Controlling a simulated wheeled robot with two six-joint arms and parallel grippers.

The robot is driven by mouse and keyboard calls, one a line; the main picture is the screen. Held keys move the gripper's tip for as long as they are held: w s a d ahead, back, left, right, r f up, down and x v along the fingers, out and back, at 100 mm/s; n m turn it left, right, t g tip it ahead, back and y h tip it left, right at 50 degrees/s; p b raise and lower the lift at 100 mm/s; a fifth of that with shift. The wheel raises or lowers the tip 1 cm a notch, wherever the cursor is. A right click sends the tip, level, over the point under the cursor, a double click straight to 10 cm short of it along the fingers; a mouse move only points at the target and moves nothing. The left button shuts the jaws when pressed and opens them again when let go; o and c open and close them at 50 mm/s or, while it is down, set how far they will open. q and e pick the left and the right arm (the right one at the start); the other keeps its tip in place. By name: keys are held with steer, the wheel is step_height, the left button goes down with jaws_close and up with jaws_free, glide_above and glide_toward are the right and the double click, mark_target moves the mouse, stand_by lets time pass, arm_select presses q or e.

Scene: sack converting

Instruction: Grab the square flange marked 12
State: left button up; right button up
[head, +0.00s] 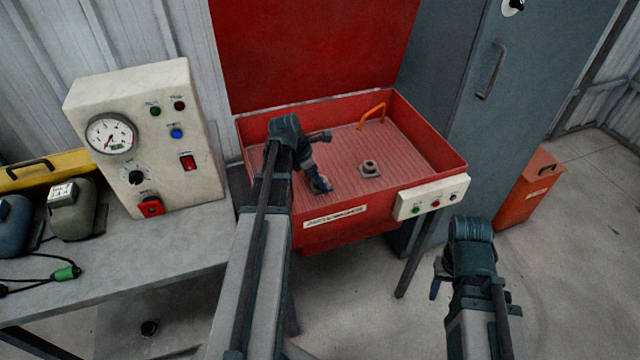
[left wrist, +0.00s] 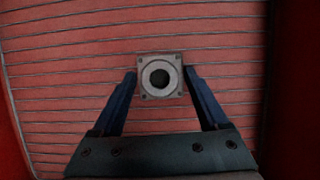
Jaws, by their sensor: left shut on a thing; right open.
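My left gripper (head: 320,186) is down in the red washing tray, near its front wall. In the left wrist view its two fingers (left wrist: 160,80) are shut on the sides of a grey square flange (left wrist: 146,89) with a round central hole and corner holes. In the head view this flange is mostly hidden by the gripper. A second flange (head: 370,169), with a square base and raised round hub, lies on the tray floor to the right, apart from the gripper. No number is readable on either. My right gripper (head: 437,287) is open and empty, outside the tray at lower right.
The red tray (head: 437,150) has raised walls, a ribbed floor and an orange curved spout (head: 372,113). A button box (head: 432,198) juts from its front right. A grey bench (head: 120,255) with a gauge panel (head: 143,145) stands left, a grey cabinet (head: 510,130) right.

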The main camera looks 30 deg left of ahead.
arm_select(q)
jaws_close()
step_height(320, 180, up, 10)
steer(key=p, duration=1)
